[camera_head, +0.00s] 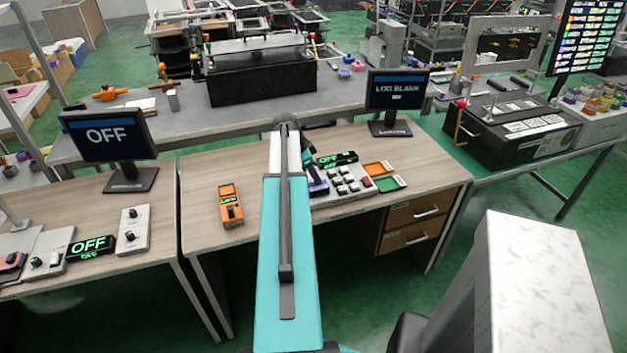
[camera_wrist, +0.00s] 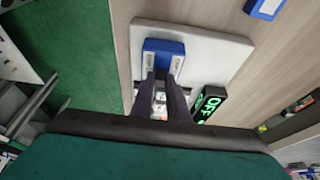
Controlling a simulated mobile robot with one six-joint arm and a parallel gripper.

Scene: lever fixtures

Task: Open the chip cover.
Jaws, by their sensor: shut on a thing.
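A blue block (camera_wrist: 163,46), which I take for the chip cover, sits on a pale plate (camera_wrist: 215,48) in the wrist view. My gripper (camera_wrist: 163,73) has its two dark fingers reaching to the near edge of the block, one on each side, and is shut on it. The part between the fingers is small and unclear, so I cannot tell how far the cover is raised. In the head view, a dark blue piece (camera_head: 317,187) shows beside my arm on the desk, and the arm hides most of the gripper.
A black display reading OFF (camera_wrist: 208,103) stands close right of the fingers. In the head view, a button panel (camera_head: 347,190), an orange tray (camera_head: 377,169) and a green tray (camera_head: 391,183) lie right of my arm. An orange device (camera_head: 231,205) is left, with bare desk around it.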

